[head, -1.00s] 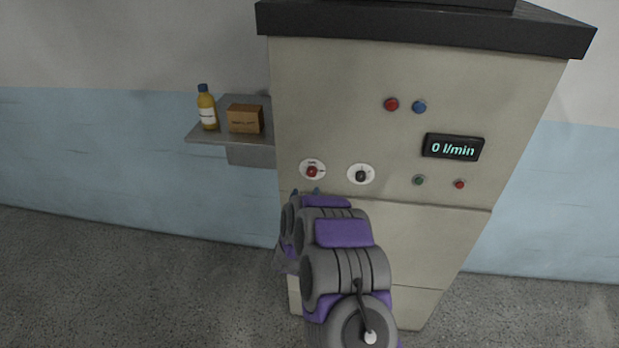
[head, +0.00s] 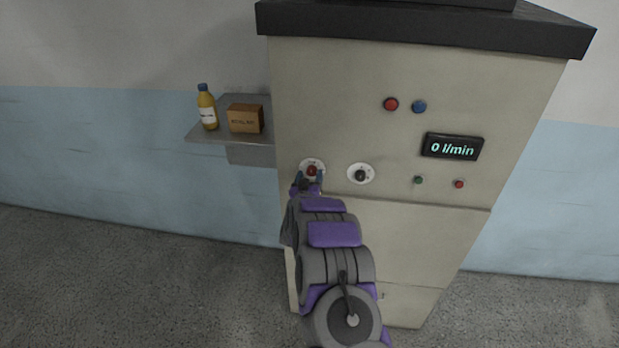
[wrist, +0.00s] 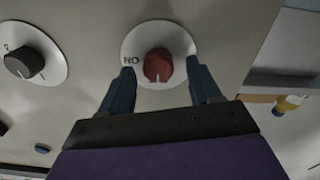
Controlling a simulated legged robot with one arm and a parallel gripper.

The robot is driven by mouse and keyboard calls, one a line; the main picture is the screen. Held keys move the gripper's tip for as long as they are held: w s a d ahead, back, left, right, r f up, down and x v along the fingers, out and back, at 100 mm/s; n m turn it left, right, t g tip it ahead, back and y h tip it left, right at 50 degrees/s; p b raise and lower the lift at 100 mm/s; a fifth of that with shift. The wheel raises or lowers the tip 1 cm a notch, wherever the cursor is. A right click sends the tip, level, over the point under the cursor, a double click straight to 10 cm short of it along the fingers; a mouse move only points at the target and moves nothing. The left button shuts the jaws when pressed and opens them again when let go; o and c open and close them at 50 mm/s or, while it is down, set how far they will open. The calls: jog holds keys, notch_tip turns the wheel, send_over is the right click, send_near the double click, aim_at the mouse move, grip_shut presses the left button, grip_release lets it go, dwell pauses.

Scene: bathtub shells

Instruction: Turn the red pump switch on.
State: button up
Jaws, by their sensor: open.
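The red pump switch (head: 311,170) is a red knob on a round white plate at the left of the beige cabinet front. In the wrist view the red knob (wrist: 158,66) lies between the two fingertips, with lettering on the plate beside it and a pale mark on the knob's edge. My gripper (head: 309,179) is just in front of and below the switch in the head view. In the wrist view my gripper (wrist: 158,82) is open, one finger on each side of the knob. I cannot tell whether the fingers touch it.
A black knob (head: 361,175) on a white plate sits right of the red one. A display (head: 452,147) reads 0 l/min. Red and blue buttons are higher up. A shelf (head: 232,139) at left holds a yellow bottle (head: 207,109) and a brown box (head: 244,119).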

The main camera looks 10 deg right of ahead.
jog(key=shift+c, duration=0.2)
jog(key=c, duration=1)
